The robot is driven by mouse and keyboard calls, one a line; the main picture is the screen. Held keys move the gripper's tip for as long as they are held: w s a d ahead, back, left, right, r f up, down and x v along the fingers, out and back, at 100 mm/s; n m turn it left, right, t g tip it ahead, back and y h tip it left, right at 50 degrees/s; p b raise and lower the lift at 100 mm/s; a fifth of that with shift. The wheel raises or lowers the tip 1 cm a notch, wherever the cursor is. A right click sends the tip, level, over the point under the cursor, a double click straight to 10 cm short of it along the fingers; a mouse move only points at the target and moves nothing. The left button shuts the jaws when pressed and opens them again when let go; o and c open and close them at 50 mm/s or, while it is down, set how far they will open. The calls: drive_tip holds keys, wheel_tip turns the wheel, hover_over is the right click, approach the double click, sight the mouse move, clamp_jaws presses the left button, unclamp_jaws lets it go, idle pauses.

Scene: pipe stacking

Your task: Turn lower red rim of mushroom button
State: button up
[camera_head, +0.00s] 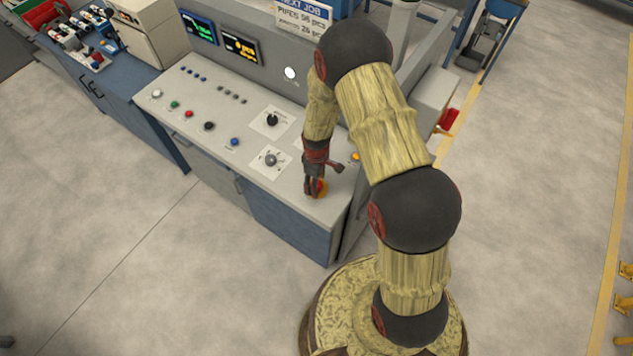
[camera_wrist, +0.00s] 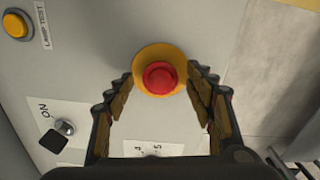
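The red mushroom button (camera_wrist: 160,78) stands on a round yellow base near the corner of the grey control panel. In the wrist view my gripper (camera_wrist: 159,85) points down at it, with one finger on each side of the yellow base. The fingers are spread open, and a gap shows between them and the red cap. In the head view my gripper (camera_head: 315,188) is low over the front right corner of the panel. It covers most of the button there, and only a little red and orange shows. Whether the fingertips touch the base cannot be told.
The panel (camera_head: 205,105) carries several small coloured buttons and two rotary knobs (camera_head: 271,119). A yellow lamp-test button (camera_wrist: 15,25) and an ON switch (camera_wrist: 65,127) lie left of the mushroom button in the wrist view. The panel's edge is close on the right, with floor beyond.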

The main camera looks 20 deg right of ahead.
drive_tip(key=shift+c, duration=1.3)
drive_tip(key=c, duration=0.9)
drive_tip(key=shift+m, duration=0.3)
drive_tip(key=shift+m+b, duration=1.05)
drive_tip(key=shift+m, duration=0.15)
drive_tip(key=shift+m+b, duration=0.85)
drive_tip(key=shift+m, duration=0.95)
drive_tip(key=o, duration=1.2)
drive_tip(key=shift+c, duration=0.2)
